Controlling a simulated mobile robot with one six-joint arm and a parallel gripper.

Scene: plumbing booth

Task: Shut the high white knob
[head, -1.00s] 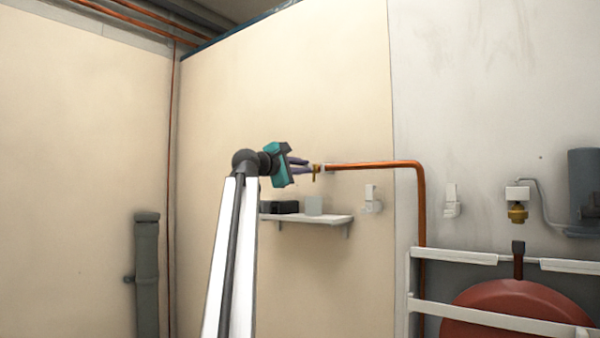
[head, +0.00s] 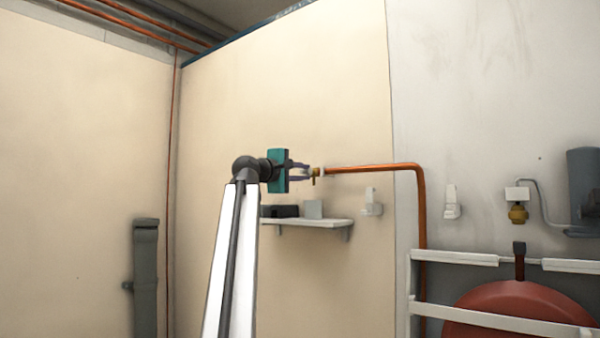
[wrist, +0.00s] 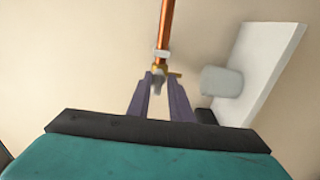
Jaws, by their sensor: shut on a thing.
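A brass valve (head: 317,172) sits at the left end of the high copper pipe (head: 370,167). My gripper (head: 308,172) reaches it from the left, with its purple fingers one above the other. In the wrist view my gripper (wrist: 159,80) is shut on a small pale piece at the valve's end, which I take as the white knob (wrist: 158,83). The fingers hide most of the knob. The brass body (wrist: 160,70) shows just past the fingertips, with a short brass stub to its right. How far the knob is turned cannot be told.
A white shelf (head: 320,223) with a dark box (head: 285,211) and a grey block (head: 313,209) is below my gripper. White wall fittings (head: 372,203) are to the right.

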